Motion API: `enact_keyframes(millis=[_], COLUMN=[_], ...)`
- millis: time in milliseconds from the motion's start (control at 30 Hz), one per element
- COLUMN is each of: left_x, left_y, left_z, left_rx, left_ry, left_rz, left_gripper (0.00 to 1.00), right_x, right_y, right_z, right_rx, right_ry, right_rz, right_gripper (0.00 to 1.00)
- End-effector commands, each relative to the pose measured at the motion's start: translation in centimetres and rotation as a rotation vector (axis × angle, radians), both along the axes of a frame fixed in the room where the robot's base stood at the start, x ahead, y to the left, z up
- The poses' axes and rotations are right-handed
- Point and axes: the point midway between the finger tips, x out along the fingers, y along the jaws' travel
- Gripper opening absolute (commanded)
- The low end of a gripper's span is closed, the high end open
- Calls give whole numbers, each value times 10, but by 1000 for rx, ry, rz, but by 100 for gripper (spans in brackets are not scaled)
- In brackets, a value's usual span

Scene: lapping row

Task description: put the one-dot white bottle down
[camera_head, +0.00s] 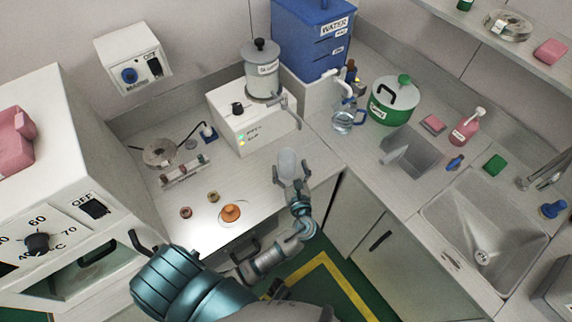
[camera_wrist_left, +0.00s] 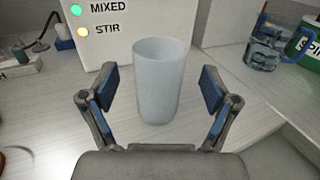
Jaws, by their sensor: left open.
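A plain whitish, translucent cup-like vessel (camera_head: 288,161) stands upright on the light counter, in front of the white stirrer box. It also shows in the left wrist view (camera_wrist_left: 158,80), with an open top and smooth sides. I see no dot on its visible side, so I cannot tell whether it is the one-dot white bottle. My left gripper (camera_head: 291,178) is open around it. In the left wrist view the blue-padded fingers (camera_wrist_left: 157,88) stand on either side, with visible gaps to it. My right gripper is not in view.
The white box (camera_head: 240,125) with STIR lights is just behind the vessel. An orange-brown knobbed piece (camera_head: 230,213) lies left. The counter's front edge is close to my gripper.

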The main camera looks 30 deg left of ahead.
Motion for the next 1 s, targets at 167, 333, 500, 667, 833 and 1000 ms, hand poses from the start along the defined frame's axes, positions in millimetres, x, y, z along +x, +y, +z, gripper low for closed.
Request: enact_keyframes(millis=[167, 333, 500, 667, 833, 1000], left_x=[19, 28, 28, 28, 28, 28], left_y=[23, 33, 33, 33, 32, 32], left_z=[2, 1, 2, 2, 2, 2], left_rx=[4, 1, 1, 1, 1, 0], left_ry=[-1, 1, 1, 1, 1, 0], left_rz=[1, 0, 0, 0, -1, -1], left_gripper=[87, 87, 87, 54, 22, 16], right_x=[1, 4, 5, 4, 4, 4], right_y=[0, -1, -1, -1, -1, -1], right_z=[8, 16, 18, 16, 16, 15], right_rx=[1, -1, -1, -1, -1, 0], right_ry=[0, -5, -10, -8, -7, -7], right_rz=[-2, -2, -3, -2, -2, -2], right_gripper=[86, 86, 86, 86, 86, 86])
